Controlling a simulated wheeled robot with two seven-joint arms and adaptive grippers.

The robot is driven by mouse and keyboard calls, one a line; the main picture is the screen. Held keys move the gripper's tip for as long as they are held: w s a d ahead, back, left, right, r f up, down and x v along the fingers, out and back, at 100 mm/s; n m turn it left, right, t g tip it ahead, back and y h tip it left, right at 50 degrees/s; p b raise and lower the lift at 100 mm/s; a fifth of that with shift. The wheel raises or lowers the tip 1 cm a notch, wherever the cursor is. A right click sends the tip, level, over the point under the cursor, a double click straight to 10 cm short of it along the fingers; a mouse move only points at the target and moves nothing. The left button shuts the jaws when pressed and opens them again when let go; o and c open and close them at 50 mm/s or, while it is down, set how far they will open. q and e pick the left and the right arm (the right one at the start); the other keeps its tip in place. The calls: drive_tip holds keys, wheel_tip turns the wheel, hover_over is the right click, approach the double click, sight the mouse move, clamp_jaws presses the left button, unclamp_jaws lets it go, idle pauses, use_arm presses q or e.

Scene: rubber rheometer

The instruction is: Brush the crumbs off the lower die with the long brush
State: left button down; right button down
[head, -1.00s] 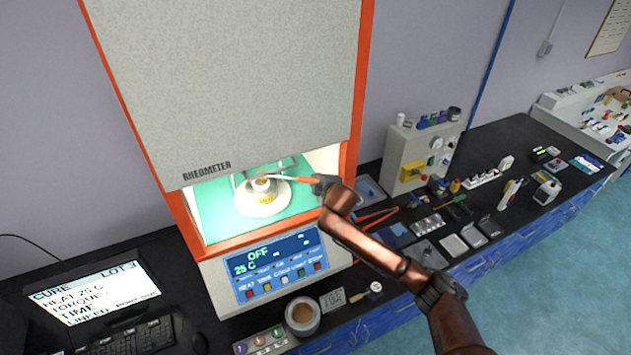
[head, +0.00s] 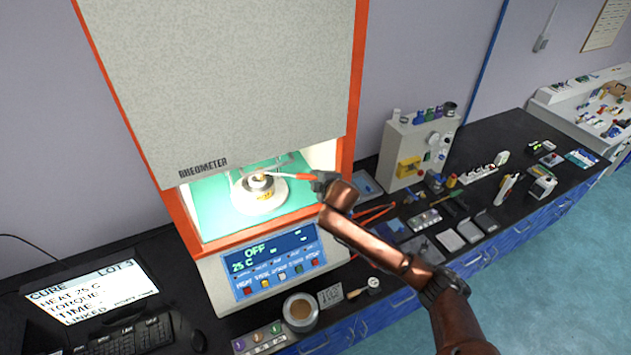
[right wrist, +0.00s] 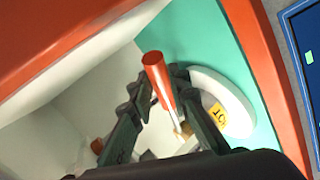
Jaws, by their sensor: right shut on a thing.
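The lower die (head: 259,184) sits on a round white base (head: 258,201) in the lit opening of the rheometer. A yellow label shows on the base, also in the right wrist view (right wrist: 217,114). My right gripper (head: 322,182) is shut on the long brush (head: 295,176) by its red-orange handle, which also shows between the fingers in the right wrist view (right wrist: 155,72). The brush reaches left, its tip at the top of the die. Crumbs are too small to make out. My left gripper is not in view.
The orange-framed rheometer hood (head: 225,90) hangs over the opening. The control panel (head: 275,265) is below it. A round container (head: 300,312) stands in front. Tools and a grey box (head: 415,150) fill the bench to the right.

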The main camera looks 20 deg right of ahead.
drive_tip(key=shift+s+r, duration=0.1)
drive_tip(key=shift+r, duration=0.3)
drive_tip(key=s+d, duration=0.1)
drive_tip(key=s, duration=1.9)
drive_tip(key=shift+d, duration=0.15)
